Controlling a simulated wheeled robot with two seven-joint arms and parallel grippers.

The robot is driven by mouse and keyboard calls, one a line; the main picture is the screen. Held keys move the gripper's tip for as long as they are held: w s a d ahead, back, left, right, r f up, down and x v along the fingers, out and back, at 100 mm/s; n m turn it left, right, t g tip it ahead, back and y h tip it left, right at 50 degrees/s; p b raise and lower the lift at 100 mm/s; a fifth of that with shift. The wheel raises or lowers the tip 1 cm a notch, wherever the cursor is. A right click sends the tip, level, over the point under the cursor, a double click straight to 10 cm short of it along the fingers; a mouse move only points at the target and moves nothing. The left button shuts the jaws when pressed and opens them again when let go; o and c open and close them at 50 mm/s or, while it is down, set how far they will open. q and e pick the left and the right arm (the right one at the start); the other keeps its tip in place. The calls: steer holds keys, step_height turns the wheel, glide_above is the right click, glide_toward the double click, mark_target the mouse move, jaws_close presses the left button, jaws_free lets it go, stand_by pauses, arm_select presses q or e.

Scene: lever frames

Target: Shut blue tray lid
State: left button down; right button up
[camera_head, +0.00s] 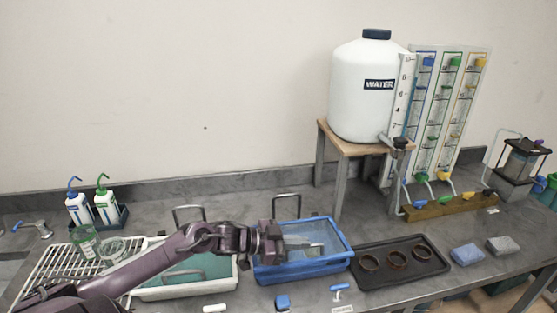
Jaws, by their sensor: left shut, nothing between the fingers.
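The blue tray (339,264) stands on the grey bench in the middle of the view. A pale, clear-looking panel shows inside its blue rim; I cannot tell whether this is the lid or how far it is shut. A grey bar handle (287,195) rises at the tray's back edge. My left gripper (318,248) is shut and empty, with its fingers pointing right over the tray. It hides the tray's left and middle part; I cannot tell whether it touches. My right gripper is out of view.
A white tray (188,291) with a similar handle stands at left, partly behind my arm. A black tray (430,268) with brown rings lies at right. A wooden stand (335,137) bears a water tank (362,105). Small blue items lie in front.

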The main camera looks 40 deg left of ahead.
mark_target(299, 261)
arm_select(q)
steer(key=shift+s+d+f, duration=0.15)
steer(key=shift+f, duration=0.3)
steer(key=shift+s+d+f, duration=0.1)
steer(key=shift+d+f, duration=0.05)
steer(key=shift+f, duration=0.25)
steer(key=shift+s+d+f, duration=0.15)
steer(key=shift+f, duration=0.45)
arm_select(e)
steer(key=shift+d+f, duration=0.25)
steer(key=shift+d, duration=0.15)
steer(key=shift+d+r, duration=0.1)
